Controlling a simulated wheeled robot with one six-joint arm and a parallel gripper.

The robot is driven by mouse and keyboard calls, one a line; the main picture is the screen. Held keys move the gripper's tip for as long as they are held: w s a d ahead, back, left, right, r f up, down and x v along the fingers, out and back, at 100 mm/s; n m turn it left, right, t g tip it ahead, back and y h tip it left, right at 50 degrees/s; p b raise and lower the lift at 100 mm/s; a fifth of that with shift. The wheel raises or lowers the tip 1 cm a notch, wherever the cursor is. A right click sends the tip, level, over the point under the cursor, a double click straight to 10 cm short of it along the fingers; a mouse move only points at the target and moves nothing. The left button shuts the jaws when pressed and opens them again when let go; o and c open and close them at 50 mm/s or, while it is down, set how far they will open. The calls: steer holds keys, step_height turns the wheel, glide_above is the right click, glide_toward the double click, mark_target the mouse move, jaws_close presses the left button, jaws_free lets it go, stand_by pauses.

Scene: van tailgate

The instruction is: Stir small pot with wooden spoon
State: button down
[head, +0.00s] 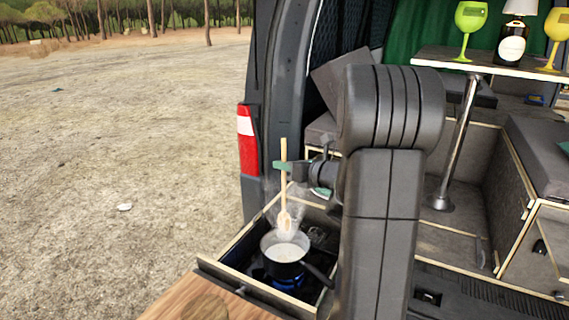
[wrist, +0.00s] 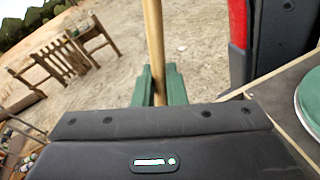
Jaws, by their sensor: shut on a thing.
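The small pot (head: 285,250) is dark with pale liquid in it and sits on a lit blue-flame burner in the pull-out drawer. Steam rises from it. My gripper (head: 283,165) is shut on the handle of the wooden spoon (head: 284,190), above the pot. The spoon hangs nearly upright, bowl down; its bowl is over the pot, and I cannot tell whether it touches the liquid. In the wrist view the spoon handle (wrist: 154,50) stands between the green fingertips (wrist: 159,88). The pot does not show in the wrist view.
The burner drawer's wooden edge (head: 230,270) surrounds the pot. The van's rear pillar with a red tail light (head: 247,140) stands just behind. A table (head: 490,62) inside holds two goblets and a lamp-topped bottle. Open sandy ground lies left. A green round lid-like thing (wrist: 309,100) is at right in the wrist view.

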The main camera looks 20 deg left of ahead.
mark_target(285, 194)
steer(key=shift+s+d+f+b, duration=0.25)
steer(key=shift+s+f+b, duration=0.25)
steer(key=shift+f+b, duration=1)
steer(key=shift+s+d+f+b, duration=0.25)
steer(key=shift+s+f+b, duration=0.3)
steer(key=shift+f+b, duration=0.9)
steer(key=shift+s+d+f+b, duration=0.25)
steer(key=shift+s+f+b, duration=0.5)
steer(key=shift+b, duration=1.2)
steer(key=shift+w+f, duration=0.15)
steer(key=shift+w, duration=0.1)
